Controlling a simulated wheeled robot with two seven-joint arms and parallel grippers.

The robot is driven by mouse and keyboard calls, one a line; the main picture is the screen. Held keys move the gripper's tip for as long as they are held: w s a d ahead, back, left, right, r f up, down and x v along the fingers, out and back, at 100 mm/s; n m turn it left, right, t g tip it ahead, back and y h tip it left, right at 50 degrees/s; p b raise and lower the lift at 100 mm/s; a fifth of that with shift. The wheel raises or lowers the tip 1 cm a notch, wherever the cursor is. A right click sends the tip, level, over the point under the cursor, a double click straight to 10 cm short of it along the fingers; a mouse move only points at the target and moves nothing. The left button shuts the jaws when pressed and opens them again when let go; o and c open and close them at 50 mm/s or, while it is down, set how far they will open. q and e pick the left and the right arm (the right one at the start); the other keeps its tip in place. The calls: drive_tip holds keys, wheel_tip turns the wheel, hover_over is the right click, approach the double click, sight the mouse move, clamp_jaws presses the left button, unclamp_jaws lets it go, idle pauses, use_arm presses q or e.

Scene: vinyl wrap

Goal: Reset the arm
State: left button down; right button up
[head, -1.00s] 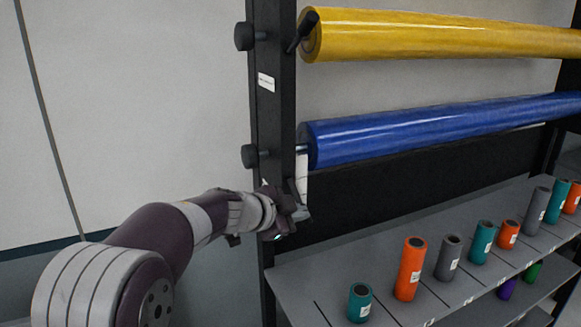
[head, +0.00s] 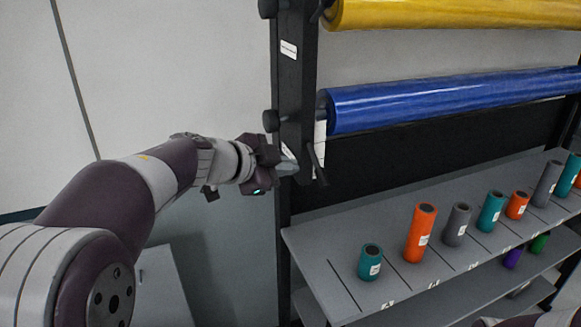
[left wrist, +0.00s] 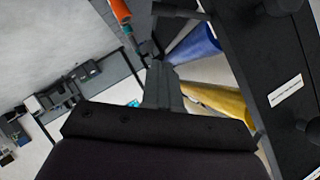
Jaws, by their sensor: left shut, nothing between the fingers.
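My left arm comes in from the left in the head view. Its gripper (head: 285,168) is shut and empty, beside the black rack post (head: 296,75) and just below the left end of the blue vinyl roll (head: 450,100). I cannot tell whether it touches the post. In the left wrist view the closed grey fingers (left wrist: 162,86) show, with the blue roll (left wrist: 193,45) and yellow roll (left wrist: 222,100) beyond them and the dark post (left wrist: 270,55) at right. My right gripper is not in view.
The yellow vinyl roll (head: 460,12) hangs above the blue one. A grey shelf (head: 330,250) at right holds several small upright rolls, including an orange one (head: 420,235) and a teal one (head: 370,262). A black lever (head: 316,163) sits by the gripper. The left side is clear.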

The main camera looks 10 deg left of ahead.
use_arm(q)
drive_tip(key=w+a+f+n+t+y, duration=0.1)
drive_tip(key=w+a+n+t+y, duration=0.15)
drive_tip(key=a+y, duration=0.2)
drive_tip(key=s+a+f+n+g+y+b, duration=0.2)
drive_tip(key=s+a+f+n, duration=0.15)
drive_tip(key=f, duration=0.35)
drive_tip(key=s+a+f+n+g+y+b, duration=0.15)
drive_tip(key=f+n, duration=0.25)
drive_tip(key=f, duration=0.4)
drive_tip(key=s+d+f+n+g+b, duration=0.2)
drive_tip(key=s+d+f+g+b, duration=0.1)
drive_tip(key=s+f, duration=0.6)
drive_tip(key=s+d+f+n+g+h+b, duration=0.1)
drive_tip(key=s+d+f+n+g+b, duration=0.1)
drive_tip(key=s+f, duration=0.8)
wheel_tip(320, 180, down, 2)
drive_tip(key=d+g+b, duration=0.1)
drive_tip(key=g+b, duration=0.1)
drive_tip(key=g, duration=0.1)
drive_tip(key=shift+d+n, duration=0.4)
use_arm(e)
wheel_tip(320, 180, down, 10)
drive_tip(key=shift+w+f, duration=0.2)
